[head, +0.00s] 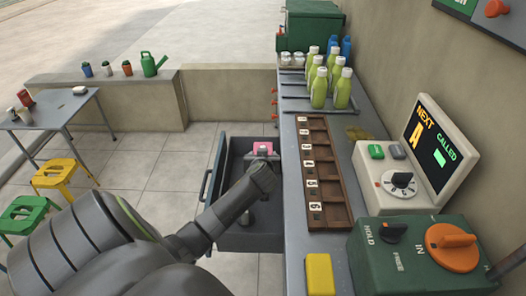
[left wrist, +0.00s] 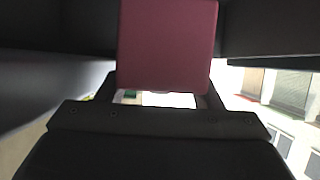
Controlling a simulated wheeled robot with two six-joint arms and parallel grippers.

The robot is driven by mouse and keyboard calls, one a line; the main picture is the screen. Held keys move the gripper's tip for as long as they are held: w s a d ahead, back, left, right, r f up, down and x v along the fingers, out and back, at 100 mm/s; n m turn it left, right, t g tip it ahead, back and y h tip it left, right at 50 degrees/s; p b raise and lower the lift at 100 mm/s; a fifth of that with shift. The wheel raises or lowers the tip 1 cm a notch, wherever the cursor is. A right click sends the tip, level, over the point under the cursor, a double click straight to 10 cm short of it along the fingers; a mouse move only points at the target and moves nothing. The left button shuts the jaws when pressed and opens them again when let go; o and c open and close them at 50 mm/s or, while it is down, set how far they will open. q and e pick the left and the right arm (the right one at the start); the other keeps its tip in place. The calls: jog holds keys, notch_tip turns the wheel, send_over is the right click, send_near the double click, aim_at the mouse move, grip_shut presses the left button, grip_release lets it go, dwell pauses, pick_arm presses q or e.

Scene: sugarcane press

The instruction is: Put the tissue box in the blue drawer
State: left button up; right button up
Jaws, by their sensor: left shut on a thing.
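The pink tissue box (head: 263,146) shows at the far end of the open drawer in the head view, with a white patch on it. In the left wrist view the tissue box (left wrist: 167,45) fills the top middle as a dull pink block. My left gripper (head: 262,154) is shut on it; its fingers show on both sides in the wrist view (left wrist: 160,96). The drawer (head: 250,242) is dark blue-grey and pulled out to the left from under the counter. The box is over or within its far part; its height above the floor is unclear. My right gripper is out of view.
The counter (head: 296,240) right of the drawer holds a numbered wooden tray (head: 340,215), a yellow block (head: 320,274), green bottles (head: 342,90), a display (head: 434,150) and a green control box (head: 415,262). Stools and a table stand at left. Open floor lies left of the drawer.

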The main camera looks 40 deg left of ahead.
pick_arm(q)
notch_tip(320, 180, down, 7)
jog(key=shift+f+b, duration=0.1)
jog(key=shift+b, duration=0.4)
jog(key=shift+f, duration=0.4)
jog(key=o, duration=0.7)
jog(key=shift+o, duration=0.3)
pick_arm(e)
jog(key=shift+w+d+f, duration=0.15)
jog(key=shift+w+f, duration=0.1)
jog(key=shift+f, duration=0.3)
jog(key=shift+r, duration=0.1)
